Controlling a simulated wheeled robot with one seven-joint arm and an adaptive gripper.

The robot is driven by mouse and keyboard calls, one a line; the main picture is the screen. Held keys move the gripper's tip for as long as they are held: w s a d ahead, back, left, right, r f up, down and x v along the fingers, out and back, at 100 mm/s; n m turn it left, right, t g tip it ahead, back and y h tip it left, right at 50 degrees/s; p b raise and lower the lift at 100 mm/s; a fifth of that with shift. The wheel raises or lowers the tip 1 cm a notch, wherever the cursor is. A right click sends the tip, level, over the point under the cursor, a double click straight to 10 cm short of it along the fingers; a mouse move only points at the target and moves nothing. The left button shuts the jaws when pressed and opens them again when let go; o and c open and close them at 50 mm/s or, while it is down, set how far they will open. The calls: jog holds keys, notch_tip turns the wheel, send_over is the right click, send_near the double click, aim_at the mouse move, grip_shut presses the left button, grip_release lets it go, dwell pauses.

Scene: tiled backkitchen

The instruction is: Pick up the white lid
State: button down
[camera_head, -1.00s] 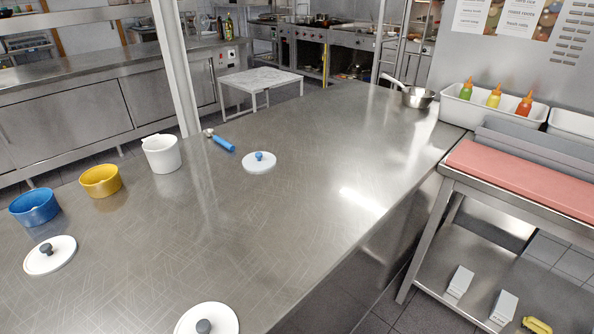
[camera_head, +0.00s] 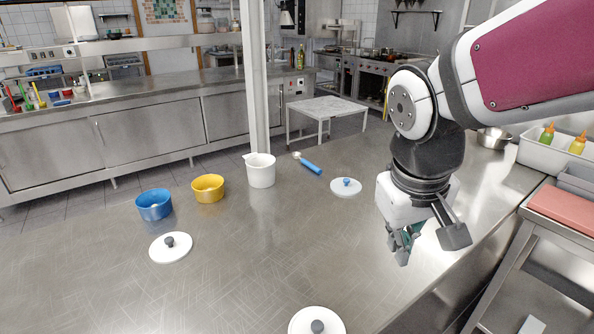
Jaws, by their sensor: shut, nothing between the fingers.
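Three white lids lie flat on the steel counter (camera_head: 240,270). One white lid (camera_head: 183,253) with a dark grey knob is at the left, in front of the blue pot (camera_head: 154,206). Another white lid (camera_head: 301,325) with a grey knob is at the bottom edge, partly cut off. A third white lid (camera_head: 339,190) with a blue knob lies farther back. My gripper (camera_head: 404,244) hangs from the right, pointing down above the counter, shut and empty. It is right of all three lids and apart from them.
A yellow pot (camera_head: 208,189), a white jug (camera_head: 261,171) and a blue-handled scoop (camera_head: 308,165) stand or lie toward the back left. A steel pan (camera_head: 493,138) and a white bin (camera_head: 535,154) with bottles are behind my arm. The counter's middle is clear.

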jog(key=w+a+f+n+g+p, duration=0.1)
jog(key=w+a+f+n+p, duration=0.2)
jog(key=w+a+f, duration=0.4)
jog(key=n+g+y+p, duration=0.1)
jog(key=p, duration=0.1)
send_near(308, 316)
jog(key=w+a+r, duration=0.2)
jog(key=w+r, duration=0.1)
jog(key=w, duration=0.1)
notch_tip(308, 316, down, 9)
jog(key=shift+s+r+p, duration=0.1)
jog(key=shift+s+p, duration=0.1)
jog(key=shift+p, duration=0.15)
jog(key=shift+s+d+f+p, duration=0.1)
jog(key=shift+s+d+p, duration=0.3)
jog(key=shift+s, duration=0.2)
jog(key=shift+s+d+f+p, duration=0.15)
jog(key=shift+s+d+p, duration=0.25)
jog(key=shift+s, duration=0.2)
jog(key=shift+s+d+f, duration=0.15)
jog(key=shift+s+d, duration=0.15)
jog(key=shift+s, duration=0.05)
